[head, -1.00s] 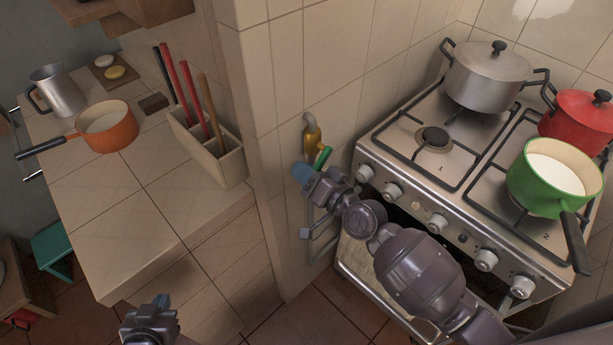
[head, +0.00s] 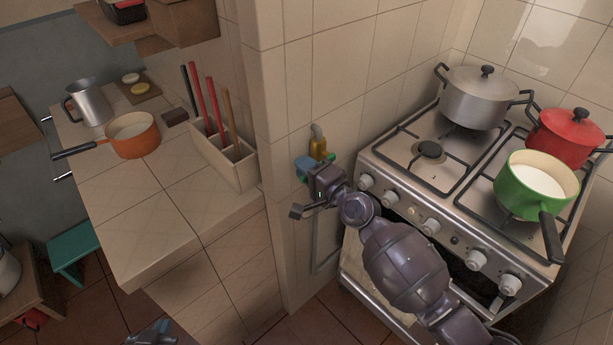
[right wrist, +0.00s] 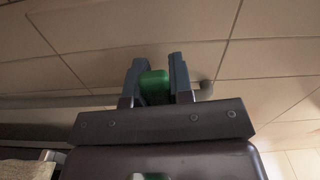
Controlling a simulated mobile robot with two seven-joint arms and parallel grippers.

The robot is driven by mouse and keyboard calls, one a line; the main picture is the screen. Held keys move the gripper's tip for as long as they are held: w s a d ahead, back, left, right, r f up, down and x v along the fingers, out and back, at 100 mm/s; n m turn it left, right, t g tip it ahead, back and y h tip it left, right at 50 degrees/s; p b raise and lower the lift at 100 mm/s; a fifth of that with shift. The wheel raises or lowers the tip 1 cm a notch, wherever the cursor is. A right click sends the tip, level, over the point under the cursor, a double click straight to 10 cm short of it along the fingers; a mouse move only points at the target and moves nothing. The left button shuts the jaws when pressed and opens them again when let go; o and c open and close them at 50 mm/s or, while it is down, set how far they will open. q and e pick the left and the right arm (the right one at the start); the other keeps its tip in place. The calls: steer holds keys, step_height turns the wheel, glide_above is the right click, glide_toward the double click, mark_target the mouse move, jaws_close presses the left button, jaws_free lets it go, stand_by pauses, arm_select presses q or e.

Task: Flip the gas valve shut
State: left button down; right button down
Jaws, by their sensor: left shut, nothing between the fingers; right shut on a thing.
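The gas valve (head: 318,147) is a brass fitting on the tiled wall left of the stove. Its green lever (head: 332,157) is mostly hidden behind my right gripper (head: 306,163) in the head view. In the right wrist view, the green lever (right wrist: 154,88) sits between the two dark fingers of my right gripper (right wrist: 156,75), which is shut on it. The lever's exact angle cannot be told. My left gripper (head: 153,335) is shut and empty, low at the bottom edge of the head view, well away from the valve.
The stove (head: 395,195) stands right of the valve, with a grey pot (head: 475,100), a red pot (head: 562,138) and a green saucepan (head: 520,195) on top. A tiled counter (head: 130,205) at left holds a utensil box (head: 225,160) and an orange pan (head: 140,145).

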steer(key=shift+r+m, duration=0.35)
steer(key=shift+m, duration=0.15)
steer(key=c, duration=1.3)
jaws_free()
steer(key=v, duration=1)
steer(key=shift+s+d, duration=0.3)
steer(key=shift+a, duration=0.1)
